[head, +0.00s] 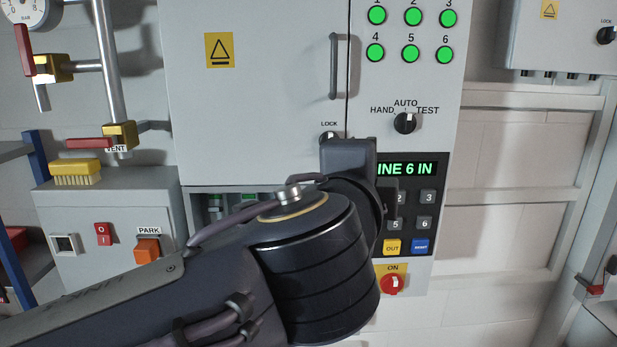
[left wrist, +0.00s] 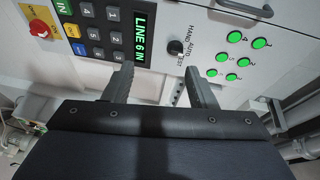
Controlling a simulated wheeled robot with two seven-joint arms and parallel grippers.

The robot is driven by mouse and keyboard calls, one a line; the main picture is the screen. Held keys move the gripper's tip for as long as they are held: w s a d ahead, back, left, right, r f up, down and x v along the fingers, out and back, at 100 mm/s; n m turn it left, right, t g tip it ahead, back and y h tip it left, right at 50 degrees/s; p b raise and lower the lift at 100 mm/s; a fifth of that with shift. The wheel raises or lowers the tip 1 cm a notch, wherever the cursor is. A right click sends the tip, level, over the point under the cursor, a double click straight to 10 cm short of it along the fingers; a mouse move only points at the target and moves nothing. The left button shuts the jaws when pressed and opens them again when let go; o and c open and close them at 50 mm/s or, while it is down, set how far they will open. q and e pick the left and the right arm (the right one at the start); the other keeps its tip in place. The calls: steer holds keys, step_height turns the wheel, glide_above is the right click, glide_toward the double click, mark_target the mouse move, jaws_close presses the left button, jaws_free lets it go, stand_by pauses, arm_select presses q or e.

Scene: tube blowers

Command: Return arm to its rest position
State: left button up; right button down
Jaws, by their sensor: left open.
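My left arm comes in from the lower left in the head view and reaches in front of the control panel (head: 437,105). Its wrist covers part of the keypad (head: 425,211) and the start of the green display (head: 405,169); the fingers are mostly hidden there. In the left wrist view my left gripper (left wrist: 163,85) is open, with two grey fingers apart and nothing between them. The display (left wrist: 141,37) reads LINE 6 IN. My right gripper is not in view.
Several green lamps (head: 412,17) are lit above the selector knob (head: 404,123). A red knob (head: 391,285) sits below the keypad. A grey box (head: 110,230) with a yellow brush (head: 77,172) is left.

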arm_select(q)
steer(key=s+a+f+n+g+y, duration=0.2)
steer(key=a+f+n+g+y, duration=0.3)
steer(key=a+f+n, duration=1.2)
steer(key=s+a+f+n+g+h, duration=0.1)
steer(key=s+a+f+n+g, duration=0.1)
steer(key=s+a+f, duration=0.3)
steer(key=s+a+f+n+g+h, duration=0.2)
steer(key=s+a+f, duration=0.3)
steer(key=s+f, duration=0.6)
step_height(320, 180, down, 4)
steer(key=shift+n+g+h+b, duration=0.3)
steer(key=shift+n+g+b, duration=0.1)
steer(key=shift+n+g, duration=0.35)
